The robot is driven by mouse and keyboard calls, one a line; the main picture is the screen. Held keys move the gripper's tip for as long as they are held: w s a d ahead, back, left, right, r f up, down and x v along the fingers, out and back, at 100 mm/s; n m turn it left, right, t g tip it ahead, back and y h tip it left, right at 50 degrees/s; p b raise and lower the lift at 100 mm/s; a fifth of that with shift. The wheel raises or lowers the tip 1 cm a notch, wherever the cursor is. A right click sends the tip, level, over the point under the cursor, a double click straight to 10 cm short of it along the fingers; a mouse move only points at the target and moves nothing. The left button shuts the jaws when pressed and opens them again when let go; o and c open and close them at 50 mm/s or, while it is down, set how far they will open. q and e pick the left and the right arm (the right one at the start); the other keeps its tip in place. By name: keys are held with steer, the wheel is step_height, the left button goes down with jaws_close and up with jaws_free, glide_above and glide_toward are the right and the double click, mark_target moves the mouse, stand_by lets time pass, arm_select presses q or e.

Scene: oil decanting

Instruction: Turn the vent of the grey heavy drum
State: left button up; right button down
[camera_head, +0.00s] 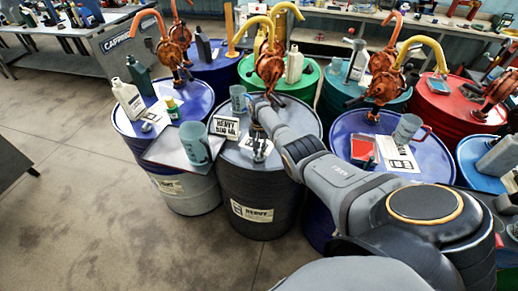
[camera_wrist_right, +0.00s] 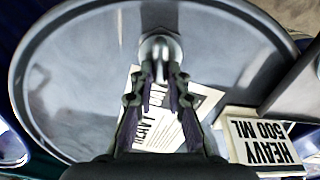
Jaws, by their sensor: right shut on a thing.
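The grey heavy drum (camera_head: 270,190) stands in the middle of the head view with a "HEAVY" label on its side. Its round grey lid (camera_wrist_right: 75,70) fills much of the right wrist view. The vent (camera_wrist_right: 160,47) is a small silver fitting on the lid. My right gripper (camera_head: 260,150) reaches down over the lid. In the right wrist view the same gripper (camera_wrist_right: 161,80) has its fingertips together at the vent and is shut on it. The fingers hide part of the vent and of a printed sheet (camera_wrist_right: 205,100) on the lid. My left gripper is not in view.
A "HEAVY 500 ML" sign (camera_head: 225,127) and a grey-blue jug (camera_head: 238,100) stand at the lid's left side. Another jug (camera_head: 195,145) stands on a tray (camera_head: 165,150) to the left. Blue drums (camera_head: 385,125) with pumps crowd both sides. Open floor (camera_head: 80,190) lies left.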

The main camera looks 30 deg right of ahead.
mark_target(259, 151)
steer(key=shift+r, duration=0.1)
stand_by(0.4)
steer(key=c, duration=1.3)
jaws_free()
step_height(259, 151, up, 12)
steer(key=shift+f, duration=0.1)
